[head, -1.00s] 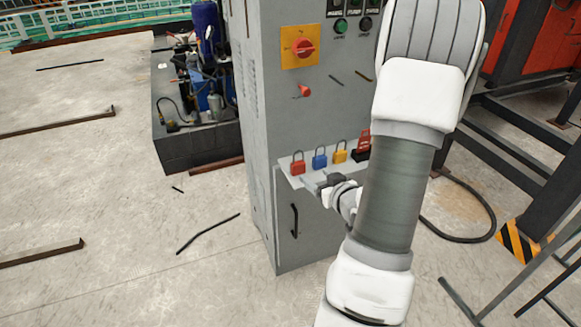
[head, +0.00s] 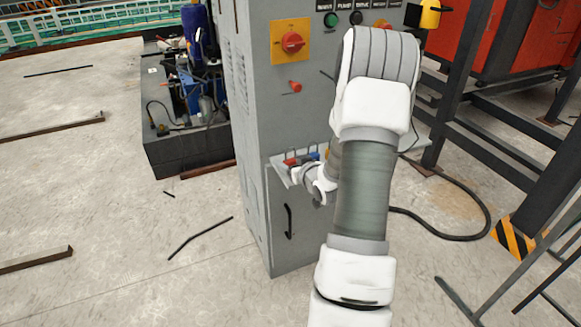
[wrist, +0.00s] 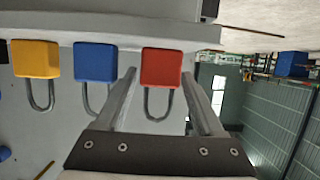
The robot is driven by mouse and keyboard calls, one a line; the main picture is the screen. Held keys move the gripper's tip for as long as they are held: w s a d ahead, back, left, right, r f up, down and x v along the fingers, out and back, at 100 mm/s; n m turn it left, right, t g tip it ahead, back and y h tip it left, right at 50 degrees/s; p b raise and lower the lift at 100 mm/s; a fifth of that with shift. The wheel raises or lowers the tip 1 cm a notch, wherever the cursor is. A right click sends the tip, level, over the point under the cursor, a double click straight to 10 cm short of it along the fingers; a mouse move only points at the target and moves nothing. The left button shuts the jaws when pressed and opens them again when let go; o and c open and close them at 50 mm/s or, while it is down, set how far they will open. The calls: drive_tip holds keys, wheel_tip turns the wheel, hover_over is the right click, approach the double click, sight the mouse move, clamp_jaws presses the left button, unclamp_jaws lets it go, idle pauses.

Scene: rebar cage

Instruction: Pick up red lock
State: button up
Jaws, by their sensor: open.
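The red lock (wrist: 161,68) has a grey shackle and stands on the cabinet's narrow shelf. The wrist view shows it upside down. My gripper (wrist: 159,78) is open, with one finger on each side of the red lock and the shackle between them. A small gap shows beside each finger. In the head view my gripper (head: 297,172) is at the shelf's left end and partly covers the red lock (head: 290,161).
The blue lock (wrist: 95,62) is close beside one finger, with the yellow lock (wrist: 36,58) beyond it. The shelf (wrist: 120,29) juts from the grey control cabinet (head: 265,120). A red rotary switch (head: 292,42) is above.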

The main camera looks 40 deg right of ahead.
sight(286, 159)
drive_tip(key=x, duration=0.3)
drive_tip(key=shift+w+f+b, duration=0.25)
drive_tip(key=shift+b, duration=0.1)
drive_tip(key=shift+d, duration=0.1)
clamp_jaws()
